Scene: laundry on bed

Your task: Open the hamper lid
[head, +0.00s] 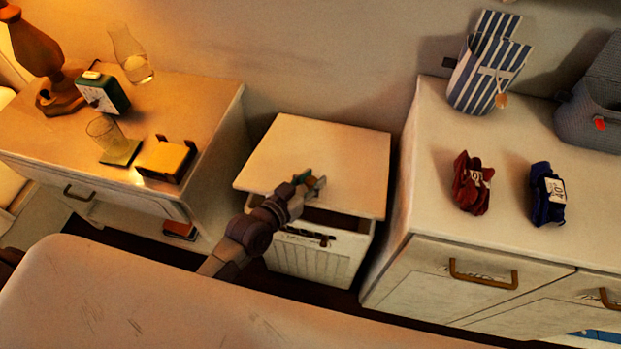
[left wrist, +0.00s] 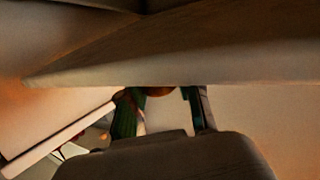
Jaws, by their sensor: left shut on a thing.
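The hamper (head: 308,262) is a white slatted box standing between two white cabinets. Its flat cream lid (head: 320,150) is slightly raised at the front, with a dark gap under the front edge. My left gripper (head: 312,182) is at the lid's front edge, shut on the lid. In the left wrist view the lid's edge (left wrist: 200,68) runs across above the two fingers (left wrist: 170,105). A small rounded orange-brown part shows between the fingers, partly hidden by the lid. My right gripper is in neither view.
A nightstand (head: 195,88) at left bears a lamp (head: 40,50), a clock (head: 103,93), glasses and a yellow note block (head: 165,160). A dresser (head: 430,180) at right bears a striped bag (head: 487,70), red socks (head: 470,185) and blue socks (head: 548,195). The bed (head: 150,300) fills the front.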

